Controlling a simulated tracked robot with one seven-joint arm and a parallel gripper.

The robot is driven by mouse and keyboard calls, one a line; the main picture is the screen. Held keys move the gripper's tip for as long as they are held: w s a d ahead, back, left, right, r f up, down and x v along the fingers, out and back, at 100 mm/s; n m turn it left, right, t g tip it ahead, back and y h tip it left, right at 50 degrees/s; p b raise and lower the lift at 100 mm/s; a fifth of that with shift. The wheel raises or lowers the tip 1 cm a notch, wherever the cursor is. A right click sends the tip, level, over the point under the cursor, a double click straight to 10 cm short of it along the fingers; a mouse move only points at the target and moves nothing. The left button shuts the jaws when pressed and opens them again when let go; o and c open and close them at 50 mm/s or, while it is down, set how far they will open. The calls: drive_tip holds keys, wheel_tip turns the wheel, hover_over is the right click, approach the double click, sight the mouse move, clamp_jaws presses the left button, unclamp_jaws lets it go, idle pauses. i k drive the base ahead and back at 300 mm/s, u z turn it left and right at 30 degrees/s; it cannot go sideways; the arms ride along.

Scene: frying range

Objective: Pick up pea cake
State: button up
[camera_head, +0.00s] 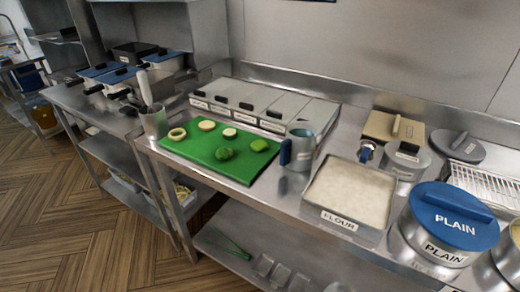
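A green cutting board (200,152) lies on the steel counter. Two rounded green pieces lie on its front right part: one green piece (224,154) near the middle and another green piece (259,145) to its right. They look like pea cakes, but no label shows. Three pale pieces lie behind and left of them: a ring (177,134), a pale disc (207,125) and another pale disc (229,132). My gripper is not in view.
A steel jug with a blue handle (301,150) stands right of the board, beside the flour tray (322,213). A utensil pot (153,122) stands left. Lidded containers (252,100) line the back. A blue-lidded PLAIN pot (455,215) stands at front right.

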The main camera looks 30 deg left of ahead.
sight(259, 146)
drive_tip(key=u, duration=0.15)
drive_tip(key=k, duration=0.25)
drive_tip(key=u, duration=0.6)
drive_tip(key=i, duration=0.2)
drive_tip(key=u, duration=0.65)
drive_tip(key=k, duration=0.75)
drive_tip(key=u, duration=0.2)
drive_tip(key=i, duration=0.7)
drive_tip(key=z, duration=0.1)
